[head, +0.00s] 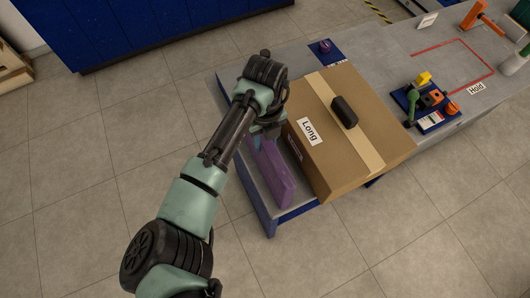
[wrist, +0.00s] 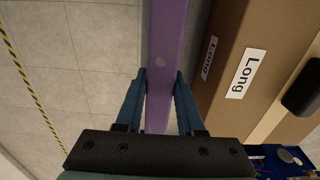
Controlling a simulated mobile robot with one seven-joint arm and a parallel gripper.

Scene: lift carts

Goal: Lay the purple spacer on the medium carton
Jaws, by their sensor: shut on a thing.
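The purple spacer (head: 271,176) is a long flat bar, held on edge beside the left side of a large brown carton labelled "Long" (head: 352,150). My gripper (wrist: 160,80) is shut on the spacer (wrist: 167,35), one blue finger on each side of it. In the head view my wrist partly hides the spacer's far end. The carton (wrist: 232,45) lies to the right of the spacer in the wrist view, with a narrow gap between them. I cannot tell whether the spacer touches the table. I see no carton marked medium.
The grey table (head: 395,55) has a dark handle-like block (head: 344,112) on the carton's tape. A blue tool board (head: 432,118) with green, yellow and orange pieces stands right of the carton. Farther right is a red outline with a "Hold" label (head: 477,89). Floor is clear at left.

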